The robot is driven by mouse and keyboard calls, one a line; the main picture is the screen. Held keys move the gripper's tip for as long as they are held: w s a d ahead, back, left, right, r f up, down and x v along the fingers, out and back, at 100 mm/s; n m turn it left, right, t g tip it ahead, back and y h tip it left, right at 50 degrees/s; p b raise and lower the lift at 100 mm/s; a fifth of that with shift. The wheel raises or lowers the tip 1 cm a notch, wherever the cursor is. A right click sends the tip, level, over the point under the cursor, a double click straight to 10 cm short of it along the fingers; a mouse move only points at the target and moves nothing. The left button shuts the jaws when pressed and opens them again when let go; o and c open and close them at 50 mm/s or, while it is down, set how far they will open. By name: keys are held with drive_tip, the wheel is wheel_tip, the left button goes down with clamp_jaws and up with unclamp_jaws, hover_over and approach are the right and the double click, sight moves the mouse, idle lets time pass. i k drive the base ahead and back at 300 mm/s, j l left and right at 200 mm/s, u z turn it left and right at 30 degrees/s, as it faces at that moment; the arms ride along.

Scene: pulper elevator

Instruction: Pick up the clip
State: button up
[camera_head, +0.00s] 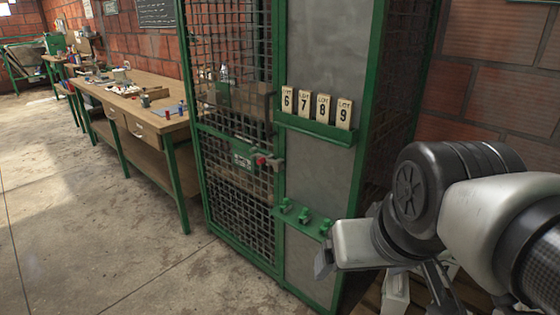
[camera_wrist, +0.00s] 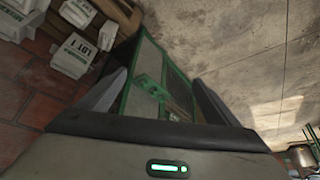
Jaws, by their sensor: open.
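No object is clearly recognisable as the clip. Small green pieces (camera_head: 304,215), which may be clips, stand on the lower green ledge of the cage panel in the head view. A red and grey latch piece (camera_head: 262,160) is on the cage's mesh door. My gripper (camera_head: 324,262) is low in front of the panel, to the right of and below the green pieces. In the wrist view my gripper (camera_wrist: 160,84) has its two fingers wide apart with nothing held. The green-framed cage (camera_wrist: 160,70) shows beyond and between them, too small for detail.
Cards numbered 6 to 9 (camera_head: 318,108) stand on the upper green ledge. A workbench (camera_head: 130,100) with tools is left of the cage. Pale boxes marked LOT (camera_wrist: 80,48) lie at the wrist view's upper left. The concrete floor (camera_head: 80,220) is clear.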

sight(394, 300)
drive_tip(key=i+j, duration=0.1)
drive_tip(key=j, duration=0.25)
drive_tip(key=i+j+z, duration=0.1)
drive_tip(key=j, duration=0.25)
drive_tip(key=i+j+z, duration=0.15)
drive_tip(key=i+j, duration=0.15)
drive_tip(key=i+j+z, duration=0.2)
drive_tip(key=j, duration=0.25)
drive_tip(key=i+l+u, duration=0.1)
drive_tip(key=i, duration=0.45)
